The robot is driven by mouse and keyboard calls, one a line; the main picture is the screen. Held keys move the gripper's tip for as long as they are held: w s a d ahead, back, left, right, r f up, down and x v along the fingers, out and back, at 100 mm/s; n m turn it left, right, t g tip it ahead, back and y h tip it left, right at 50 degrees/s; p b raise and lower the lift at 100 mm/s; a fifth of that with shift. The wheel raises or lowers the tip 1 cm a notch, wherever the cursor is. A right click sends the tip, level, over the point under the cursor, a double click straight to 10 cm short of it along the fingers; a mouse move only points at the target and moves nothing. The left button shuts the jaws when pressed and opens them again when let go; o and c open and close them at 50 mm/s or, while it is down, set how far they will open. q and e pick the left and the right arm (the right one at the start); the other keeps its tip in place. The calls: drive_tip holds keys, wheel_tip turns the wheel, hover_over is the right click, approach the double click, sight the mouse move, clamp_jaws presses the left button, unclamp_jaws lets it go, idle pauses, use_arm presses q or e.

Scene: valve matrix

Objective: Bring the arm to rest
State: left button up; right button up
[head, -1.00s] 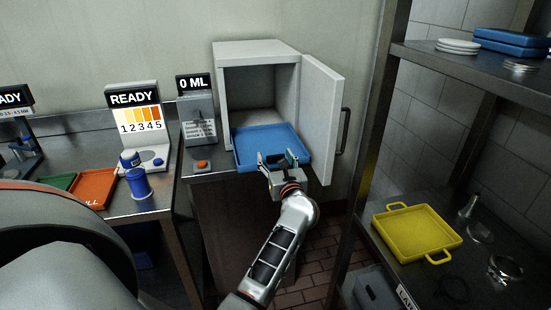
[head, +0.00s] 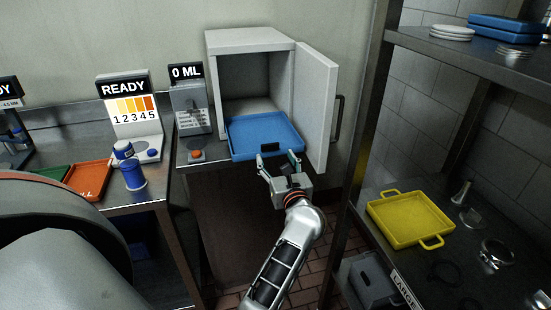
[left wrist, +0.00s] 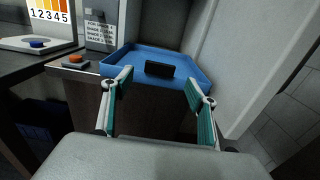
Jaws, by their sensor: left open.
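My left gripper (head: 277,160) is open and empty, just in front of the blue tray (head: 264,131). In the left wrist view its two teal-padded fingers (left wrist: 158,80) are spread wide, with the tray's front wall beyond them. A dark handle or tab shows on that front wall between the fingers. The tray sits at the mouth of a white open-fronted cabinet (head: 250,40) and appears to stick out past its front edge. The cabinet door (head: 316,95) stands open to the right. My right gripper does not show.
Left of the cabinet are a 0 ML device (head: 192,108), a READY stand (head: 130,112), a blue cup (head: 134,174) and a red tray (head: 88,179). A metal rack on the right holds a yellow tray (head: 408,218) and metal parts. Floor shows below the cabinet.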

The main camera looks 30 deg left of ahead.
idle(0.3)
use_arm(q)
drive_tip(key=s+d+f+m+t+h, duration=0.4)
drive_tip(key=d+m+h, duration=0.35)
drive_tip(key=m, duration=0.85)
drive_tip(key=s+d+f+m+t+h, duration=0.4)
drive_tip(key=d+m+h, duration=0.3)
drive_tip(key=m, duration=0.9)
drive_tip(key=s+d+f+m+g+h, duration=0.1)
drive_tip(key=s+f+m+g, duration=0.3)
drive_tip(key=s+f+m, duration=0.5)
drive_tip(key=s+d+f+m+g+h, duration=0.1)
drive_tip(key=s+d+f+m+g, duration=0.3)
drive_tip(key=s+f+m, duration=0.5)
wheel_tip(320, 180, down, 4)
drive_tip(key=shift+s+d+r+g, duration=0.1)
drive_tip(key=shift+s+d+g, duration=0.05)
drive_tip(key=shift+s+g, duration=0.3)
